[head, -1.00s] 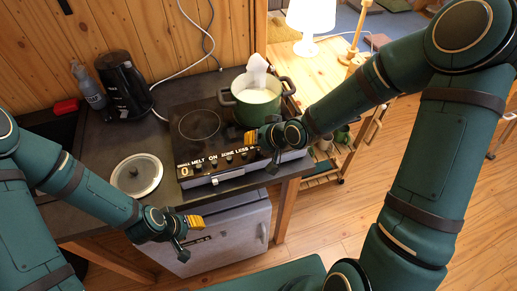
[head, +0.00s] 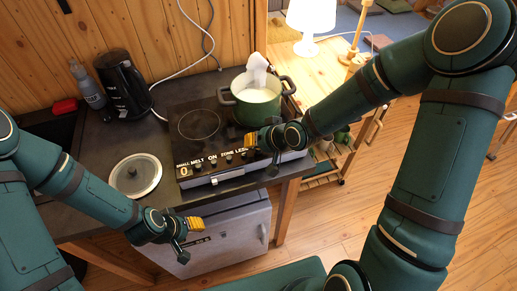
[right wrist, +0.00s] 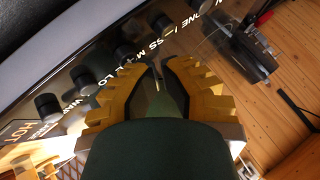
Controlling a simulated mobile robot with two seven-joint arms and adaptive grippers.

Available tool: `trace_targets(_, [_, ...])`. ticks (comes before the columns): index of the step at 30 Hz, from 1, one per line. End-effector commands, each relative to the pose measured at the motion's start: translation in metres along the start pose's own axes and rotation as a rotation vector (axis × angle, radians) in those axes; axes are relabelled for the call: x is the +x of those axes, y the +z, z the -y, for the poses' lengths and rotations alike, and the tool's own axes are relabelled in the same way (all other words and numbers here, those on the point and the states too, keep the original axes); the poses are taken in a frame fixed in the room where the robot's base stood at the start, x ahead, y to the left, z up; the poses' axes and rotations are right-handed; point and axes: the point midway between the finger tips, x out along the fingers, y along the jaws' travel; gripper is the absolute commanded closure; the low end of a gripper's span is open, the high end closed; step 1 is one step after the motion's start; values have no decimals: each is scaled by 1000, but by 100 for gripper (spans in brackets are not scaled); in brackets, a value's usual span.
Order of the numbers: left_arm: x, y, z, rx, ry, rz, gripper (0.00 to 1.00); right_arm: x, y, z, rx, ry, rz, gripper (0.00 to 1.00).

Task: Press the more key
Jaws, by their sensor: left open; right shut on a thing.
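The dark cooktop (head: 185,140) has a front panel with a row of black keys and white labels, and a digit 0 at its left. The labels MELT, ON and part of LESS show in the head view. The more key is largely hidden by my right gripper (head: 251,139). In the right wrist view the yellow fingertips (right wrist: 160,66) are close together at the key row, beside black keys (right wrist: 85,77). What lies between them is not clear. My left gripper (head: 191,237) is open and empty, low in front of the counter.
A green pot (head: 257,100) with white contents stands on the cooktop, just behind my right gripper. A round lid (head: 135,175) lies on the counter at left. A black kettle (head: 124,85), a bottle (head: 88,90) and a red thing (head: 65,106) are farther back.

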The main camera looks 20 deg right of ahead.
Motion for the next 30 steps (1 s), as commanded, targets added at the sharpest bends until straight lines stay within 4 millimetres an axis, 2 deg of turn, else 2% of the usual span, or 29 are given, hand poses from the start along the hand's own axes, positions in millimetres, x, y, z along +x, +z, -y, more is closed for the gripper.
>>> trace_targets(18, [6,1,2,0,0,0,53,5,4,-4,1,0,0,100])
trace_targets(30, [3,0,1,0,0,0,53,2,2,-2,1,0,1,100])
